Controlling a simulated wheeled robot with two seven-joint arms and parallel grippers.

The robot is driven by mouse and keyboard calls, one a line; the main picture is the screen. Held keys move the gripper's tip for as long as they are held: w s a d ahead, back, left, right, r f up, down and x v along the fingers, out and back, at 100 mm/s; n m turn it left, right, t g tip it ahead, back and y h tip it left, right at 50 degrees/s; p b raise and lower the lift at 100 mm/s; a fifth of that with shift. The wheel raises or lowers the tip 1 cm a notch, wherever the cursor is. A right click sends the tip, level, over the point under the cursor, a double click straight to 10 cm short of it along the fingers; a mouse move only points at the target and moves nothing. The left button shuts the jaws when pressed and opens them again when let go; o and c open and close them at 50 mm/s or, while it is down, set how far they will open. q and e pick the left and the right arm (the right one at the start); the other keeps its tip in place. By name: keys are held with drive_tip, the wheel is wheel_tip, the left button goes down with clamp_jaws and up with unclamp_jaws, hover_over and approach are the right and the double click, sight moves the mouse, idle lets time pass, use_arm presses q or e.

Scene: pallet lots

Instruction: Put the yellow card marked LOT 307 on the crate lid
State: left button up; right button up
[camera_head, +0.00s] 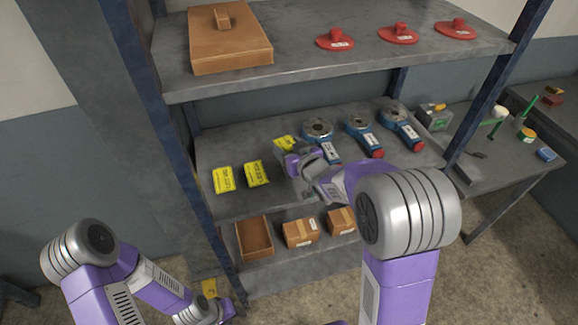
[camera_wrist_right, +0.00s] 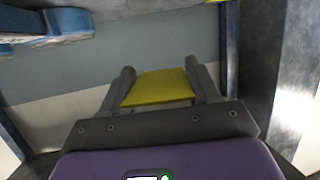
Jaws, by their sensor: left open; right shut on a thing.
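My right gripper (camera_head: 287,153) is over the middle shelf, shut on a yellow card (camera_head: 284,143). In the right wrist view the yellow card (camera_wrist_right: 158,88) sits between the two fingers (camera_wrist_right: 160,90); its marking cannot be read. Two other yellow cards (camera_head: 223,179) (camera_head: 256,173) lie on the middle shelf to the left, their print too small to read surely. The brown crate lid (camera_head: 250,53), with a block handle, lies on the top shelf at the left. My left gripper (camera_head: 218,307) is low at the bottom left, open and away from the cards.
Several blue tools with round heads (camera_head: 318,130) lie on the middle shelf to the right. Red lidded pieces (camera_head: 398,35) stand on the top shelf. An open box (camera_head: 254,238) and cartons (camera_head: 300,232) are on the lower shelf. A blue upright (camera_head: 143,55) borders the left side.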

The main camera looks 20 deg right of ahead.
wheel_tip(320, 180, down, 7)
drive_tip(key=shift+w+f+b, duration=0.1)
drive_tip(key=shift+b, duration=0.95)
drive_tip(key=shift+f, duration=0.1)
drive_tip(key=o, duration=1)
